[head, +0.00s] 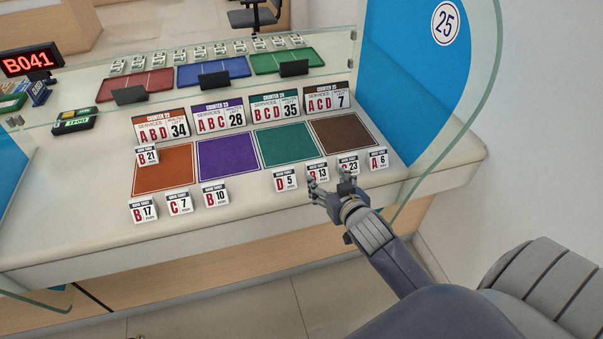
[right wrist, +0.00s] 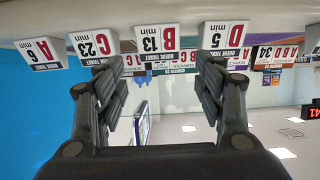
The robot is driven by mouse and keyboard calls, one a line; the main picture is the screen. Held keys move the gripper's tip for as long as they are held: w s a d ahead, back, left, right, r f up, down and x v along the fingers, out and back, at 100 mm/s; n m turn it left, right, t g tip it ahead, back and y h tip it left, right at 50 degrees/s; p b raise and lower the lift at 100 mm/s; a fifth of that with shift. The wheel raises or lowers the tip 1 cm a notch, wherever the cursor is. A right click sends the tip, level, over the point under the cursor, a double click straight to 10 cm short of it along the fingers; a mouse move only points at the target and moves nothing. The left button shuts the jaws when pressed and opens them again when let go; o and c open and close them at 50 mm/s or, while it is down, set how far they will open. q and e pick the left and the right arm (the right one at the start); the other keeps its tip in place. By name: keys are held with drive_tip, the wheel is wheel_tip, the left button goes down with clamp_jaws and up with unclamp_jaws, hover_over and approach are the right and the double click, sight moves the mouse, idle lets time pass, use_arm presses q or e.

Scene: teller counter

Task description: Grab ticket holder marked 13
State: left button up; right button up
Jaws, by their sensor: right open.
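The ticket holder marked B 13 (head: 317,172) is a small white card stand with a dark top band, on the counter in front of the teal mat. It stands between holders D 5 (head: 286,180) and C 23 (head: 348,163). My right gripper (head: 331,184) is open and empty, just on the near side of B 13. In the right wrist view, which is upside down, B 13 (right wrist: 157,40) shows in the gap between the two spread fingers, beyond their tips. The fingers there partly overlap C 23 and D 5. My left gripper is not in view.
Holder A 6 (head: 378,159) stands at the right end of the row. B 17, C 7 and B 10 (head: 215,194) stand to the left, and B 21 (head: 147,156) sits by the orange mat (head: 164,180). A glass panel (head: 452,130) edges the counter's right side.

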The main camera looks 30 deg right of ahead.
sight(317, 170)
drive_tip(key=shift+x, duration=5.2)
drive_tip(key=shift+s+f, duration=0.1)
drive_tip(key=shift+f, duration=0.05)
drive_tip(key=shift+c, duration=0.3)
drive_tip(key=c, duration=0.8)
